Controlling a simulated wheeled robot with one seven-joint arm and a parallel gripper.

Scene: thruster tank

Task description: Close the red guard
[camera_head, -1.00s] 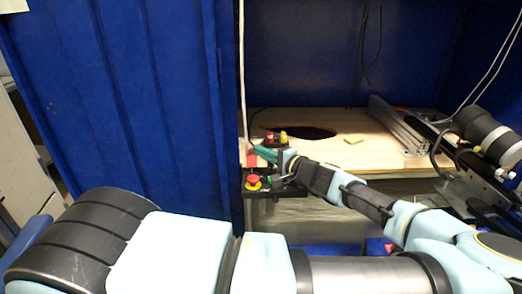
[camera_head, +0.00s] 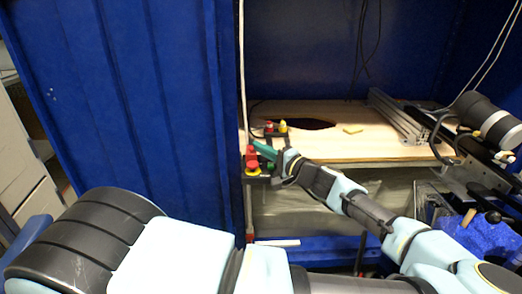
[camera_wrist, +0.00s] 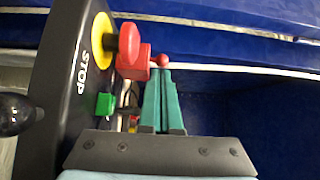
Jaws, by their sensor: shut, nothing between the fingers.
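The red guard (camera_wrist: 133,62) is a small red block on the black control panel (camera_wrist: 70,75), beside the red emergency stop button (camera_wrist: 128,42) with its yellow collar. In the head view the guard (camera_head: 251,153) is a small red patch just above the stop button. My gripper (camera_wrist: 160,72) has its teal fingers shut together and empty, tips just right of the guard. I cannot tell whether they touch it. In the head view my gripper (camera_head: 258,146) reaches to the panel from the right. A red ball (camera_wrist: 163,59) shows at the fingertips. The guard's hinge is hidden.
A green button (camera_wrist: 104,104) sits on the panel close to my fingers. A wooden board (camera_head: 385,140) with a dark hole lies behind, and a blue wall (camera_head: 120,100) stands at left. A metal rail (camera_head: 400,115) lies at right.

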